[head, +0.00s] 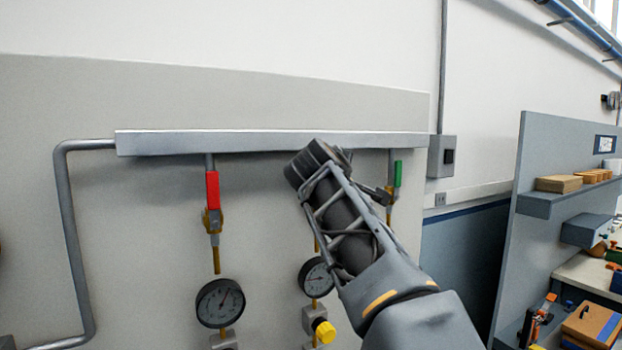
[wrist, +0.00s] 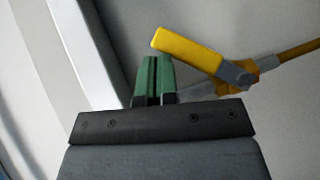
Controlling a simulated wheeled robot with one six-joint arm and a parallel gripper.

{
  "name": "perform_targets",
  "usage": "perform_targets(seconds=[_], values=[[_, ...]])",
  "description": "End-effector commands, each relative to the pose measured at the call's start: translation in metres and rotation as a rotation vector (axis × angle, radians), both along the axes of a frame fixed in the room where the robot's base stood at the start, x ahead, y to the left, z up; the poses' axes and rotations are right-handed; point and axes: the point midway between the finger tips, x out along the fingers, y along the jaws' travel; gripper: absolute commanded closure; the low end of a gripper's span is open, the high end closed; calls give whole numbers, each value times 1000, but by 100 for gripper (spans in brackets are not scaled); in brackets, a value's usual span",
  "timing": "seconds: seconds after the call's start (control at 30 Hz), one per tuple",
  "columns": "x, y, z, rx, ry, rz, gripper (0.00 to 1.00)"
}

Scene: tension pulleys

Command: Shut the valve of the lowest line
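A valve with a yellow lever (wrist: 188,50) shows in the wrist view, its lever at a slant to its pipe (wrist: 300,52). My gripper (wrist: 153,62) has its two green fingers together, with only a thin dark line between them. The fingertips are close to the lever's free end, and nothing shows between them; I cannot tell whether they touch it. In the head view, my arm hides the middle valve and my gripper. A red-lever valve (head: 212,192) hangs at the left, lever along its pipe. A green-lever valve (head: 397,175) is at the right, partly hidden.
A grey header pipe (head: 250,141) runs above the valves. A left gauge (head: 220,303) and a middle gauge (head: 316,278) sit below; their readings are too small to tell. A yellow knob (head: 325,332) sticks out under the middle gauge. Shelves (head: 560,200) stand at the far right.

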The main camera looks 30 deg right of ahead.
Motion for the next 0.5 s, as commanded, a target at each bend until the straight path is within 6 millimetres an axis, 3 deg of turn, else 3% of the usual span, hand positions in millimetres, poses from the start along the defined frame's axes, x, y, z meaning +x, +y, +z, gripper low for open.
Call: perform_targets(seconds=[0.23,0.5], values=[[0,-15,-7,141,-2,1,100],[0,-29,-22,136,-1,3,100]])
